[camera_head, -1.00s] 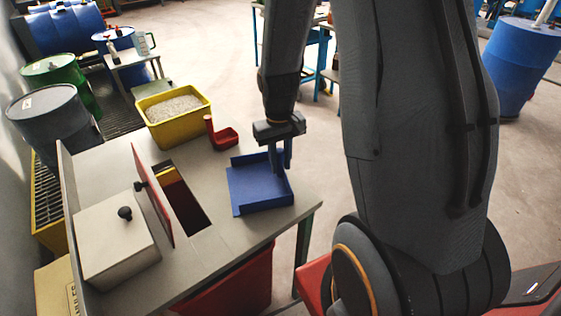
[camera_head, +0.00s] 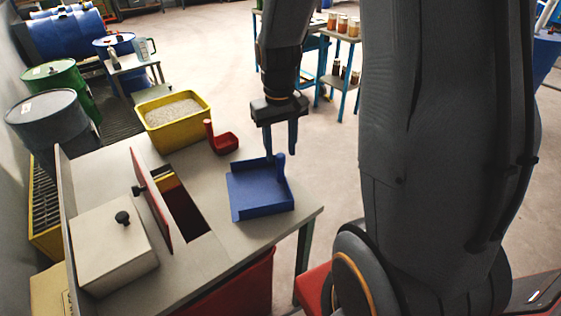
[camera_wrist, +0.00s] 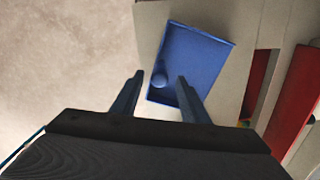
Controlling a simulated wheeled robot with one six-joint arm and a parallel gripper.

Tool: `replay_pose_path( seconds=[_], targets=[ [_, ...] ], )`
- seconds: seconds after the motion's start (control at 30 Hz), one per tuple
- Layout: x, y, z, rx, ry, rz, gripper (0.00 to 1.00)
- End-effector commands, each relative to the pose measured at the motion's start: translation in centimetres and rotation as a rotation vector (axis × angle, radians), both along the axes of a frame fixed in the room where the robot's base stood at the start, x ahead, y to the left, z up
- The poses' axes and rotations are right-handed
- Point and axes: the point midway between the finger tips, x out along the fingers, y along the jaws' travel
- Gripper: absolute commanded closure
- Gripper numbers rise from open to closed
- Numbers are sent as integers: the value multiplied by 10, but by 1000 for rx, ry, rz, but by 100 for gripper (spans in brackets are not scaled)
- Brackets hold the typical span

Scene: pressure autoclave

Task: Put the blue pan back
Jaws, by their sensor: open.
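The blue pan (camera_head: 258,192) lies flat on the grey table near its right edge, with its short upright handle (camera_head: 280,167) at the back right corner. In the wrist view the pan (camera_wrist: 195,55) lies beyond the fingertips, and the round top of its handle (camera_wrist: 158,79) shows between them. My gripper (camera_head: 281,154) is open and empty, pointing down above the handle end of the pan. In the wrist view my gripper (camera_wrist: 160,76) has a clear gap between its two fingers.
A red scoop (camera_head: 222,141) and a yellow bin of pale grains (camera_head: 172,113) stand behind the pan. To the left are a slot in the table (camera_head: 190,215), an upright red lid (camera_head: 152,195) and a pale box (camera_head: 110,245). Bare tabletop (camera_head: 215,195) lies between slot and pan.

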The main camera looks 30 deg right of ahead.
Motion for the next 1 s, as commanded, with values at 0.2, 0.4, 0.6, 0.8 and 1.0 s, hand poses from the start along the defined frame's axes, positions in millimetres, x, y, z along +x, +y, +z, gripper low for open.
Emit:
replay_pose_path(
  seconds=[0.2, 0.4, 0.6, 0.8, 1.0],
  targets=[
    [1, 1, 35, 0, -4, 0, 59],
    [-1, 2, 50, 0, -1, 1, 59],
    [-43, 38, 33, 9, -38, 29, 59],
    [-89, 66, 14, 18, -83, 50, 59],
    [-95, 69, 11, 20, -90, 49, 59]
  ],
)
